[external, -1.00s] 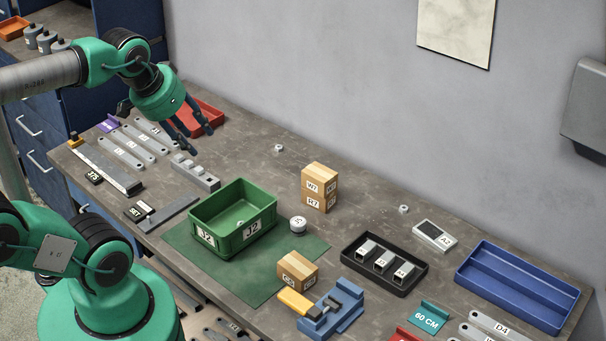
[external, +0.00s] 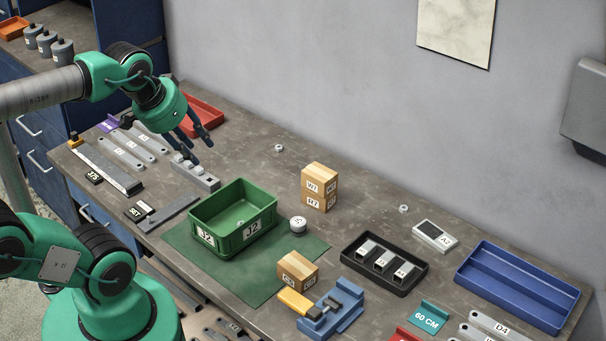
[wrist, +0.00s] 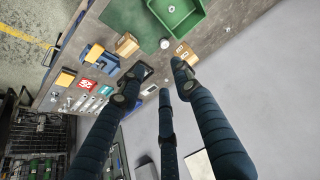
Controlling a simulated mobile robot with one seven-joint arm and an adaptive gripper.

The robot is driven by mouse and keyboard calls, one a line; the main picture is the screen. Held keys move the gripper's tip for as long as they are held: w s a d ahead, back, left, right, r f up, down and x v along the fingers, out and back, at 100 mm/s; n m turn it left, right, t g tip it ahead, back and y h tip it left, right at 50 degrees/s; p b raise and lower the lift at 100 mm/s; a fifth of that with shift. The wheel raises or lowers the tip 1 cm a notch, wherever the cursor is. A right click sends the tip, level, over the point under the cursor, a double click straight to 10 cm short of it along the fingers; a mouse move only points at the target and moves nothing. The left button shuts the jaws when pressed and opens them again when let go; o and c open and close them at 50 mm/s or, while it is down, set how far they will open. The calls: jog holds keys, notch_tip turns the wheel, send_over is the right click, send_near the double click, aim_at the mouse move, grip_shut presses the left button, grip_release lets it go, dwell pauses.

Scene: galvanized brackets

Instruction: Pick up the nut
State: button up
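One small pale nut (external: 279,148) lies on the bare bench near the wall, to the right of my gripper. A second nut (external: 404,209) lies farther right, beside the A2 device. A small pale piece also shows inside the green J2 bin (external: 262,214), too small to tell exactly. My gripper (external: 197,152) is in the air above the left part of the bench, near the grey stepped block, fingers spread and empty.
Stacked cartons (external: 312,199) stand between the nuts. A red tray (external: 207,116) is behind my gripper, and the grey stepped block (external: 196,175) is below it. A black tray (external: 374,286) and blue tray (external: 466,286) are at right. The bench around the left nut is clear.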

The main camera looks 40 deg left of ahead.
jog(key=w+d+r+g+p, duration=0.1)
jog(key=w+r+p, duration=0.15)
jog(key=w, duration=0.65)
jog(key=w+d+r+p, duration=0.1)
jog(key=w+d+r, duration=0.15)
jog(key=w, duration=0.55)
jog(key=w+d+f+m+g+p, duration=0.1)
jog(key=w+d, duration=0.1)
jog(key=w, duration=0.7)
jog(key=w+d+f+g+p, duration=0.1)
jog(key=w+d+f+p, duration=0.1)
jog(key=w, duration=0.8)
jog(key=w+d+f+g+p, duration=0.1)
jog(key=w+d+f, duration=0.2)
jog(key=w+f, duration=0.35)
jog(key=w+d+f+p, duration=0.1)
jog(key=w+d+f, duration=0.2)
jog(key=w+f, duration=0.3)
jog(key=w+d+f+p, duration=0.1)
jog(key=w+d+f, duration=0.1)
jog(key=f, duration=0.4)
jog(key=w+d+f+m+g+p, duration=0.1)
jog(key=w+d+f, duration=0.1)
jog(key=w+f, duration=0.2)
jog(key=w+d+f+p, duration=0.1)
jog(key=w+f, duration=0.3)
jog(key=f, duration=0.4)
jog(key=shift+d+f+g, duration=0.2)
jog(key=shift+d+g, duration=0.1)
jog(key=shift+d, duration=0.55)
